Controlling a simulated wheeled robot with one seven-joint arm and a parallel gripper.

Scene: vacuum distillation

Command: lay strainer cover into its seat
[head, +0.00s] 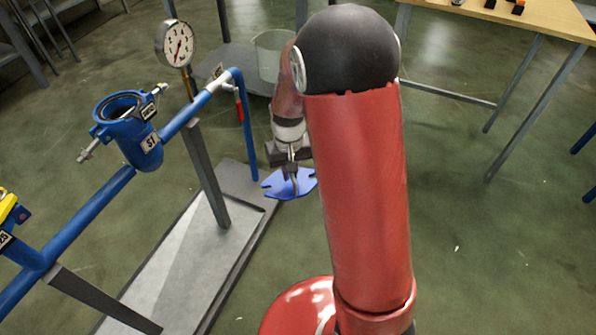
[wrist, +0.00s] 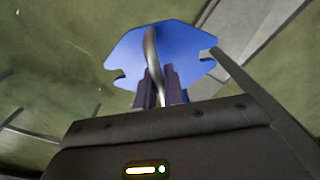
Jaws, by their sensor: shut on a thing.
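The strainer cover is a flat blue plate (head: 277,188) with notched edges and a curved metal handle. It also shows in the wrist view (wrist: 188,50). My gripper (head: 290,172) is shut on the handle and holds the cover in the air, over the right edge of the skid base. In the wrist view my gripper's fingers (wrist: 160,85) close around the handle. The seat is the open round top of the blue strainer body (head: 122,108) marked S1, at the left in the head view. The cover is well to the right of it. Swing bolts stick out beside the rim.
A blue pipe (head: 238,95) bends down between strainer and gripper. A pressure gauge (head: 175,43) stands behind the strainer. A clear container (head: 268,55) sits on a grey shelf at the back. A yellow part (head: 8,205) is at the far left. A wooden table (head: 540,15) is at the upper right.

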